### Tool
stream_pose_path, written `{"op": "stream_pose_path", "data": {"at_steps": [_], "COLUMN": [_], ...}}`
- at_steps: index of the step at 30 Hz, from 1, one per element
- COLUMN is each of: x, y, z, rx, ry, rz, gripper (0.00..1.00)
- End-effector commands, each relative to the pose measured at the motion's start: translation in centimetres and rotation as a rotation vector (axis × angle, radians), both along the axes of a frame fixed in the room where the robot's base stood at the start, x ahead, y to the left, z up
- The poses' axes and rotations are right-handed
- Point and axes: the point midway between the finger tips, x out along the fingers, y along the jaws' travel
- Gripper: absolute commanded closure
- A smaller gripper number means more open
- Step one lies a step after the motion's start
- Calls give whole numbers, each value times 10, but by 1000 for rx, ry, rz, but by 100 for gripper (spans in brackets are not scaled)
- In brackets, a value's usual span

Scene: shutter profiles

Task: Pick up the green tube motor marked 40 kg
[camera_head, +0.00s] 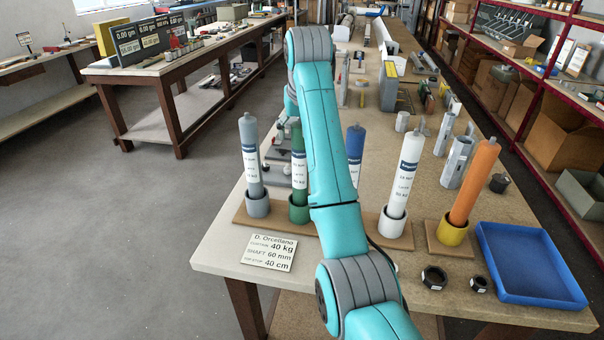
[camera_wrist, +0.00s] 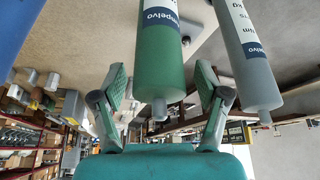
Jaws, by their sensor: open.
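The green tube motor (camera_head: 298,172) stands upright in a green cup on a wooden base at the front left of the table, partly covered by my arm. Its label is too small to read surely. In the wrist view, which is upside down, the green tube (camera_wrist: 160,70) with its white label reaches between the two fingers of my gripper (camera_wrist: 162,76). The gripper is open, with a gap on each side of the tube. In the head view the gripper is mostly hidden behind my arm.
A grey tube (camera_head: 250,160) stands just left of the green one. A blue tube (camera_head: 355,152), white tube (camera_head: 404,180) and orange tube (camera_head: 475,182) stand to the right. A card (camera_head: 269,252) reads 40 kg, 60 mm, 40 cm. A blue tray (camera_head: 530,290) lies at right.

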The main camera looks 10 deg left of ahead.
Motion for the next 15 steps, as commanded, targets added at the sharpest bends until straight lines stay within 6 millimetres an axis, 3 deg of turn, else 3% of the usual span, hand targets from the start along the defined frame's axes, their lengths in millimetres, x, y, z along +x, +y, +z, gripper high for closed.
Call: {"op": "stream_pose_path", "data": {"at_steps": [4, 12, 13, 15], "x": [0, 0, 0, 0], "y": [0, 0, 0, 0], "z": [1, 1, 1, 1], "rx": [0, 1, 1, 1], "ry": [-1, -1, -1, -1], "rz": [0, -1, -1, -1], "gripper": [26, 93, 100, 100]}}
